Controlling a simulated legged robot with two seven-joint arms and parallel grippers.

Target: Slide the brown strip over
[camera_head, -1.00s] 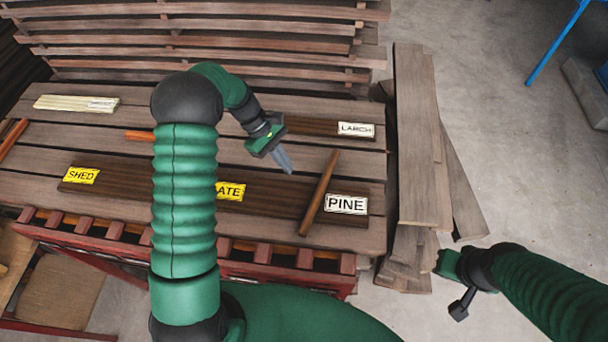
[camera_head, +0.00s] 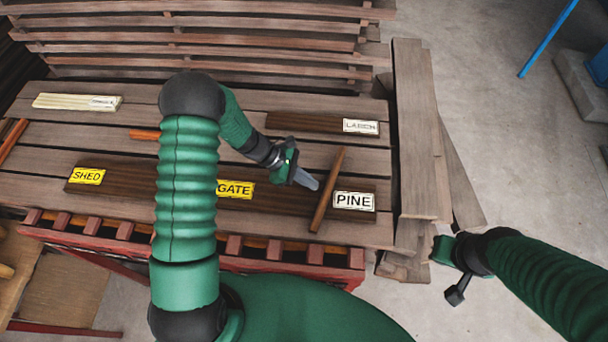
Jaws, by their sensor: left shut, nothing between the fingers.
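A thin reddish-brown strip (camera_head: 325,198) lies slantwise across a long dark board (camera_head: 290,200), just left of the PINE label (camera_head: 354,201). The GATE label (camera_head: 236,190) and the SHED label (camera_head: 88,176) are on the same board. My left gripper (camera_head: 313,183) is shut and empty, its tips just left of the strip's middle. Whether the tips touch the strip I cannot tell. My left arm hides part of the board.
A dark board with a LARCH label (camera_head: 361,127) lies farther back. A pale strip (camera_head: 75,102) lies at the back left. Other reddish strips show at the left edge (camera_head: 12,140) and behind my left arm (camera_head: 145,135). Stacked planks (camera_head: 415,130) stand right of the table.

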